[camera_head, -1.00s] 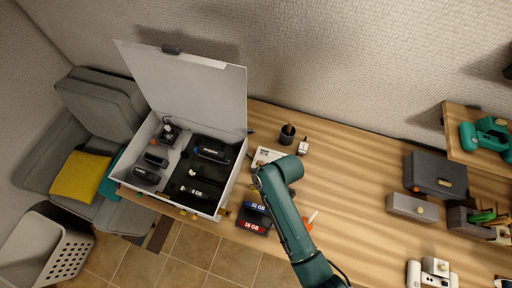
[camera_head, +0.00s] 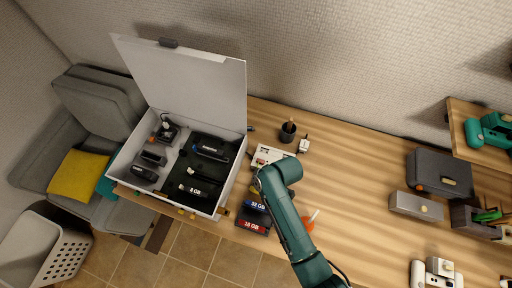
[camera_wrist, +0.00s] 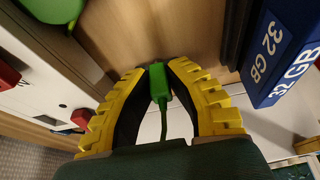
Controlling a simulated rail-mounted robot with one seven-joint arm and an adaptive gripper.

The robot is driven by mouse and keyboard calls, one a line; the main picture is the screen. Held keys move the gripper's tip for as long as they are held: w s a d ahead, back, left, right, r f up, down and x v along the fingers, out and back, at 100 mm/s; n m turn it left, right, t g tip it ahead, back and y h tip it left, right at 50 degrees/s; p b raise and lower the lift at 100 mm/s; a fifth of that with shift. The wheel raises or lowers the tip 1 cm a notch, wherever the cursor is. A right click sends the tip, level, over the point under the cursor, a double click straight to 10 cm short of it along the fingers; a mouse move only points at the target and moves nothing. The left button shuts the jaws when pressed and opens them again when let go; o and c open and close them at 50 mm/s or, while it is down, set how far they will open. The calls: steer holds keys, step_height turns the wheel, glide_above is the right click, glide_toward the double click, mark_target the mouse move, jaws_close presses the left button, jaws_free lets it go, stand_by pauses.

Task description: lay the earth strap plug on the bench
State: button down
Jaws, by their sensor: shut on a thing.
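In the wrist view my gripper (camera_wrist: 157,80) has yellow toothed fingers closed around a small green plug (camera_wrist: 159,92), which I take to be the earth strap plug. A green cord runs from it back toward the palm. The wooden bench (camera_wrist: 130,25) shows beyond the fingertips; I cannot tell whether the plug touches it. In the head view the arm hides the plug and most of the gripper, which is over the bench (camera_head: 350,170) between the white unit and the 32 GB block.
A blue 32 GB block (camera_head: 256,205) and a red-labelled block (camera_head: 253,225) lie close by. A white unit with red parts (camera_head: 272,154) is behind the gripper. An open white case (camera_head: 233,190) stands left. The bench's middle right is clear.

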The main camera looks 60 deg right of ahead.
steer(key=c, duration=1)
jaws_free()
steer(key=shift+c, duration=0.2)
steer(key=v, duration=1.2)
steer(key=shift+d, duration=0.1)
